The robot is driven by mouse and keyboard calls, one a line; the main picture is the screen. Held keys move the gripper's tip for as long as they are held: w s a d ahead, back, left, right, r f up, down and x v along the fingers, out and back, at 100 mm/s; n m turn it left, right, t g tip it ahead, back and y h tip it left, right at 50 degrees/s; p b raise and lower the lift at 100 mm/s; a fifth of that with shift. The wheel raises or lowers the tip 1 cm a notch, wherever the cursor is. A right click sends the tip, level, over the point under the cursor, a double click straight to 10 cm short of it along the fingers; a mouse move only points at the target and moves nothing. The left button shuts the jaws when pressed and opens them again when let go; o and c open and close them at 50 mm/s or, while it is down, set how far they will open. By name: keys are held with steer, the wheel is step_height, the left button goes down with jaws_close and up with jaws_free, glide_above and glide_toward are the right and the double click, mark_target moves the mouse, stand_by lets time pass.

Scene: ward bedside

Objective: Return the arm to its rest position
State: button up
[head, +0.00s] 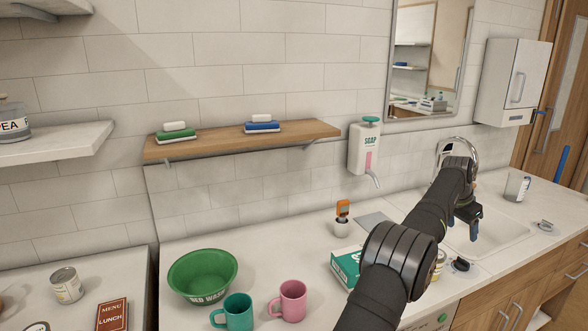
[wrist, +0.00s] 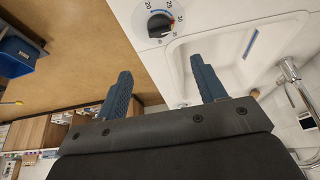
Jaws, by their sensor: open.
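My gripper (head: 476,213) hangs over the near left part of the sink in the head view, at the end of my dark arm. In the wrist view my gripper (wrist: 162,88) shows two blue fingers spread well apart with nothing between them. The white sink (head: 496,236) lies beyond and below the fingers, and its basin also shows in the wrist view (wrist: 225,60). My arm hides part of the counter and the tap's base.
A chrome tap (head: 457,147) stands close behind my arm. A soap dispenser (head: 365,148) hangs on the wall.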

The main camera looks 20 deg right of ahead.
mark_target(464, 260)
steer(key=x, duration=1.4)
steer(key=shift+d+f, duration=0.2)
steer(key=shift+r, duration=0.1)
steer(key=v, duration=1.7)
steer(key=x, duration=1.7)
steer(key=n+t, duration=0.1)
steer(key=n, duration=0.2)
steer(key=n+t, duration=0.1)
steer(key=n, duration=0.2)
steer(key=shift+s, duration=0.2)
steer(key=v, duration=0.8)
steer(key=shift+s+r+n+y, duration=0.2)
steer(key=shift+r+n+y, duration=0.1)
steer(key=shift+y, duration=0.1)
steer(key=shift+d, duration=0.1)
